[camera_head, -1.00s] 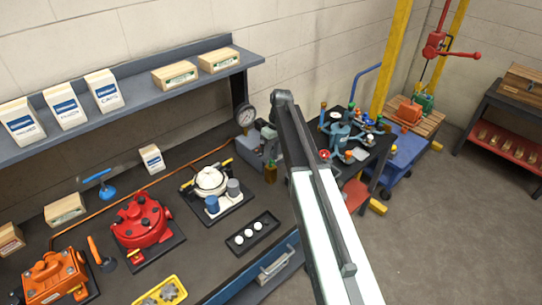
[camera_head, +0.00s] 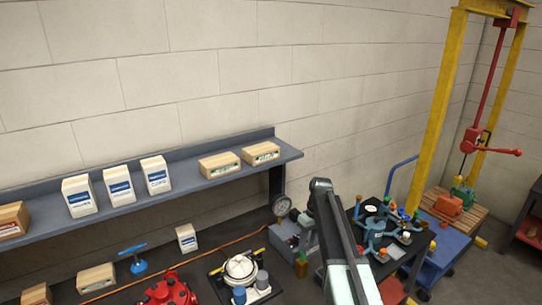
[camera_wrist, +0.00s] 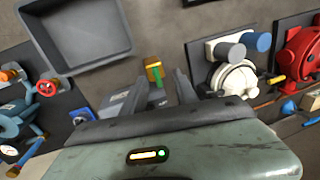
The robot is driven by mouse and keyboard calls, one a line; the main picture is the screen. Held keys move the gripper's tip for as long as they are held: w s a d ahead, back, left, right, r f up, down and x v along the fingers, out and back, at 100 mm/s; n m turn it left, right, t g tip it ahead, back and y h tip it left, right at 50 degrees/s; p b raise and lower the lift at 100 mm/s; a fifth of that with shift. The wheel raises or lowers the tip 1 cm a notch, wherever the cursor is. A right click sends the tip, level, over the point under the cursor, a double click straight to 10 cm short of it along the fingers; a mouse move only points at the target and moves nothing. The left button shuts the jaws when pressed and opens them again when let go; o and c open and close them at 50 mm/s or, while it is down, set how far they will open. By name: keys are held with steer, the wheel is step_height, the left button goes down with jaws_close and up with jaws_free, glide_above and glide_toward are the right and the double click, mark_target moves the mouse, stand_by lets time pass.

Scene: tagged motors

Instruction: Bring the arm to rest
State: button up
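My arm (camera_head: 345,245) rises from the bottom of the head view, with its dark upper end in front of the back right of the workbench. My gripper (camera_wrist: 160,90) shows in the wrist view as two dark fingers standing apart, with nothing held between them. Beyond the fingertips is a small brass and green item (camera_wrist: 154,72), apart from them. A red motor (camera_head: 168,292) and a white round motor (camera_head: 240,268) are on the bench; the white one (camera_wrist: 232,78) also shows in the wrist view. The gripper cannot be made out in the head view.
A grey shelf (camera_head: 225,178) with several boxes runs along the wall. A pressure gauge (camera_head: 282,206) stands near my arm. A cart with blue and orange fittings (camera_head: 385,230) and a yellow hoist frame (camera_head: 437,110) are at right. A grey empty bin (camera_wrist: 85,35) shows in the wrist view.

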steer(key=s+f+m+b, duration=0.1)
steer(key=s+f+b, duration=0.2)
steer(key=s, duration=0.4)
steer(key=s+a+f+m+h+b, duration=0.1)
steer(key=s+f+m+b, duration=0.1)
steer(key=s+f, duration=0.3)
steer(key=s+a+f+m+t+b, duration=0.1)
steer(key=s+f+b, duration=0.3)
steer(key=s, duration=0.5)
steer(key=shift+s+m+h+b, duration=0.1)
steer(key=shift+m+h+b, duration=0.2)
steer(key=shift+m+b, duration=0.3)
steer(key=shift+s, duration=0.15)
